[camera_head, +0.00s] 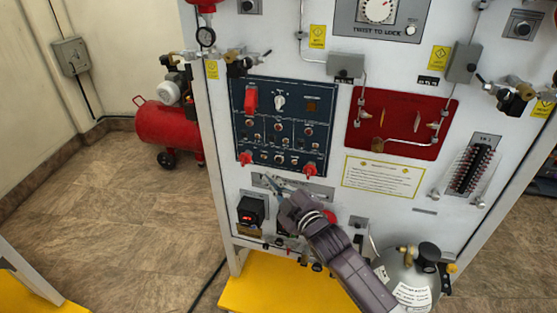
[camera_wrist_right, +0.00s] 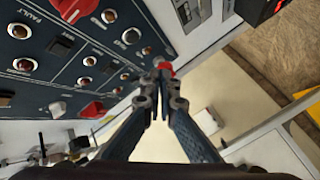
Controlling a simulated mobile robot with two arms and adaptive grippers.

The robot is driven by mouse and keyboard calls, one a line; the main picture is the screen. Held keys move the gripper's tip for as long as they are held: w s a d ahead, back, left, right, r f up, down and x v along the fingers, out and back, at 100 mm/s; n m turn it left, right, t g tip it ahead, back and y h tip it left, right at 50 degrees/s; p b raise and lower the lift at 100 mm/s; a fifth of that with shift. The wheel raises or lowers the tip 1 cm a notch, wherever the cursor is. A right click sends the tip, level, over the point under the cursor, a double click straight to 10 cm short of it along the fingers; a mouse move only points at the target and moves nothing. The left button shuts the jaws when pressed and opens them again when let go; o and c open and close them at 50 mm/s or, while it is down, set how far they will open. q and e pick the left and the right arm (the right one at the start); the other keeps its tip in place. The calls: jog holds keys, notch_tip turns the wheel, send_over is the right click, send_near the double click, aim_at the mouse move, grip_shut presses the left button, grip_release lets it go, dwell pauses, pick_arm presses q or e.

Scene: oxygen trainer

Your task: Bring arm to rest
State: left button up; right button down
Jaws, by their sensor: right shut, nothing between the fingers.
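My right gripper (camera_head: 268,181) is shut and empty, in front of the white trainer board (camera_head: 225,182). Its fingertips are just below the dark blue control panel (camera_head: 292,108), and its arm comes in from the lower right. In the right wrist view the two fingers of the right gripper (camera_wrist_right: 163,78) meet at their tips. A red knob (camera_wrist_right: 165,67) shows right at the tips there; I cannot tell whether they touch it. The blue panel (camera_wrist_right: 45,75) fills the upper left of that view. My left gripper is in neither view.
A red recessed panel (camera_head: 392,140) with piping is right of the blue panel. A small box with a red display (camera_head: 252,212) is below left of the gripper. A gas cylinder (camera_head: 410,275) stands at lower right. A red compressor tank (camera_head: 168,124) is on the floor, with open floor before it.

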jog(key=s+d+f+m+g+h, duration=0.2)
jog(key=s+d+f, duration=0.25)
jog(key=f, duration=0.85)
jog(key=s+d+f+m+g+h, duration=0.2)
jog(key=s+d+f+m, duration=0.3)
jog(key=f, duration=0.8)
jog(key=s+d+f+g+h, duration=0.15)
jog(key=s+d+f, duration=0.25)
jog(key=s+f, duration=0.55)
jog(key=s+d+f+m+g+h, duration=0.1)
jog(key=s+d+f+m+g, duration=0.15)
jog(key=s+f, duration=0.65)
jog(key=s+d+f+m+g+h, duration=0.1)
jog(key=s+d+f+g, duration=0.15)
jog(key=s+f, duration=0.55)
jog(key=s+d+f+m+g, duration=0.1)
jog(key=s+d+f+g, duration=0.1)
jog(key=s, duration=1)
jog(key=s+d+f+m+g, duration=0.1)
jog(key=s+d+f, duration=0.2)
jog(key=s, duration=1)
notch_tip(320, 180, down, 2)
jog(key=shift+f+g, duration=0.1)
jog(key=shift+g, duration=0.25)
jog(key=shift+w+m+h, duration=0.1)
jog(key=shift+m+h, duration=0.15)
